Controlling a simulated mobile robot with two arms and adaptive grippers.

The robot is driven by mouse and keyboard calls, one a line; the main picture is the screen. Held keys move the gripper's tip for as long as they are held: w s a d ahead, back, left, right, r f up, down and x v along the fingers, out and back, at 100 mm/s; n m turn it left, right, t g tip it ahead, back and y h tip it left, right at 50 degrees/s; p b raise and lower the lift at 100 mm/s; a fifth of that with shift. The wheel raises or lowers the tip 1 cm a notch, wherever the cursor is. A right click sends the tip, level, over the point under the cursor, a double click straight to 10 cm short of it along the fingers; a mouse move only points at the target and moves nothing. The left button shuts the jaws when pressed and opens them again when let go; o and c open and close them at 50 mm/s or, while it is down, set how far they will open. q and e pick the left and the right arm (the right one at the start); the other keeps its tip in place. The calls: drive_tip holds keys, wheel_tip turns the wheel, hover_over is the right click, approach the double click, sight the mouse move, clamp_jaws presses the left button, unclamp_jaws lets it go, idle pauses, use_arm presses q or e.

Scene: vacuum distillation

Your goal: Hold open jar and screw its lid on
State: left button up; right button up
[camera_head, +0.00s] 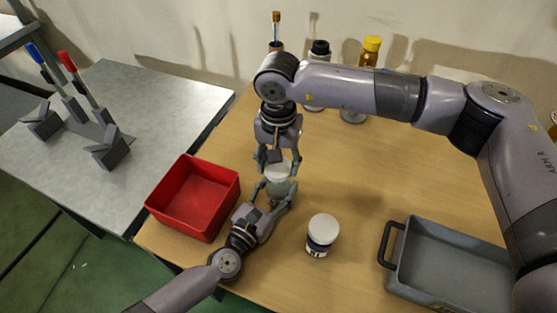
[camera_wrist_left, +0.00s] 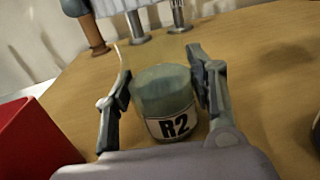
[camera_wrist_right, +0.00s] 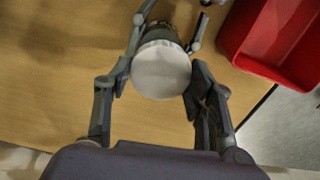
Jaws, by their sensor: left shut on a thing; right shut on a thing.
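The jar labelled R2 (camera_wrist_left: 172,126) stands between the fingers of my left gripper (camera_wrist_left: 158,98), which is shut on it. The jar holds something grey-green. In the head view the jar (camera_head: 281,190) is near the table's middle, left gripper (camera_head: 274,196) around it from the front. The white round lid (camera_wrist_right: 161,70) is between the fingers of my right gripper (camera_wrist_right: 160,82), shut on it. In the head view the lid (camera_head: 278,171) is right over the jar's mouth, under the right gripper (camera_head: 278,165). I cannot tell whether lid and jar touch.
A second jar with a white lid (camera_head: 322,230) stands to the right. A red bin (camera_head: 194,232) is at left, a grey handled tray (camera_head: 430,289) at front right. A yellow-capped bottle (camera_head: 371,47) and a black-capped one (camera_head: 320,49) stand at the back.

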sight(278, 188)
drive_tip(key=shift+f, duration=0.15)
drive_tip(key=shift+f, duration=0.75)
drive_tip(key=shift+f, duration=0.55)
